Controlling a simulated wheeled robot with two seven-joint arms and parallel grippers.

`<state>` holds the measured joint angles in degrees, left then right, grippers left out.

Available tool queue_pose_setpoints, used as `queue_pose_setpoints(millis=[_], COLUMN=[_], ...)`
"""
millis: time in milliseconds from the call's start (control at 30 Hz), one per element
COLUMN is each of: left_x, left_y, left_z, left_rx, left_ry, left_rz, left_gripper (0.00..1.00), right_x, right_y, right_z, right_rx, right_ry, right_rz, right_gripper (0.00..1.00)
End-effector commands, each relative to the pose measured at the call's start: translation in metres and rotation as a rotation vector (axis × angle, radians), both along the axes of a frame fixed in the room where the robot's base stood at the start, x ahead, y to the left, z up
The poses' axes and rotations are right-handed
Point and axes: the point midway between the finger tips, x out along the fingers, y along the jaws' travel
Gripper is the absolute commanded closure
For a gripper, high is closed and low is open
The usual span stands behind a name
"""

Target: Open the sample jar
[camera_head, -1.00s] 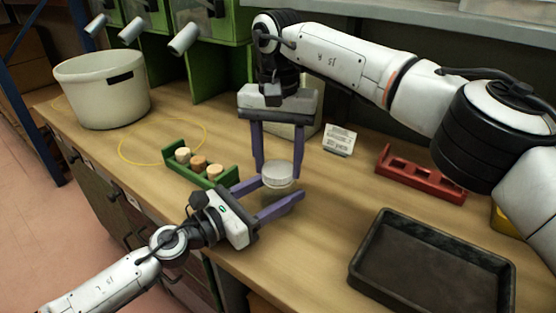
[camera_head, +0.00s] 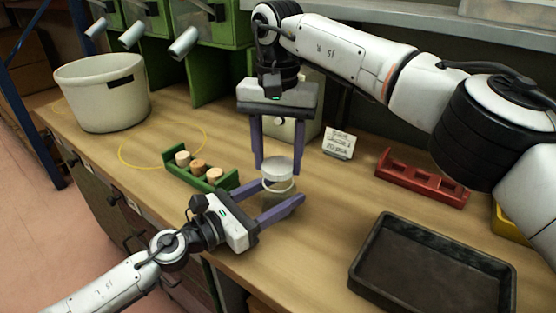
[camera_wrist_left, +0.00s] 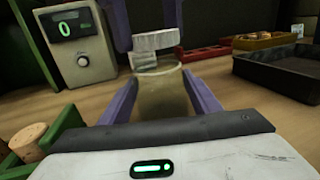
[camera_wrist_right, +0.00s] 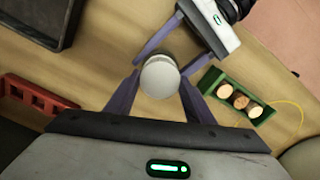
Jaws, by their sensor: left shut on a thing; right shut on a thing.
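The sample jar (camera_head: 278,190) is a clear, straight-sided jar standing near the table's middle; it also shows in the left wrist view (camera_wrist_left: 163,93). Its pale grey lid (camera_head: 277,168) is raised a little, and the jar's open rim shows beneath it. The left wrist view shows the lid (camera_wrist_left: 155,42) just above the rim, slightly tilted. My left gripper (camera_head: 281,191) is shut on the jar's body from the front left. My right gripper (camera_head: 278,165) points down from above and is shut on the lid (camera_wrist_right: 160,77).
A green rack (camera_head: 220,183) with cork stoppers stands left of the jar. A red rack (camera_head: 420,182) and small sign (camera_head: 339,144) are behind right. A black tray (camera_head: 362,270) lies front right. A white pot (camera_head: 100,95) stands far left. A display box (camera_wrist_left: 82,50) is behind my right gripper.

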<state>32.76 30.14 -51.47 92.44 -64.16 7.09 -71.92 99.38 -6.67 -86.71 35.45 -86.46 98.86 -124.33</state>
Motion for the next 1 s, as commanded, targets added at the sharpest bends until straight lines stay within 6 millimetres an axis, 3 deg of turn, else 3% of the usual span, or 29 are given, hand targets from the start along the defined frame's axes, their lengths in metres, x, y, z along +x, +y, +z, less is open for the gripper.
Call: queue_pose_setpoints(millis=[433,733,1000], left_x=[0.000,0.000,0.000], left_y=[0.000,0.000,0.000], left_z=[0.000,0.000,0.000], left_rx=[-0.001,-0.001,-0.001], left_ry=[0.001,0.001,0.001], left_rz=[-0.001,-0.001,-0.001], left_gripper=[1.00,1.00,1.00], right_x=[0.000,0.000,0.000], right_y=[0.000,0.001,0.000], right_z=[0.005,0.039,0.043], right_rx=[0.000,0.001,0.000], right_ry=[0.000,-0.001,0.002], right_rz=[0.000,-0.002,0.000], right_gripper=[0.79,0.79,0.79])
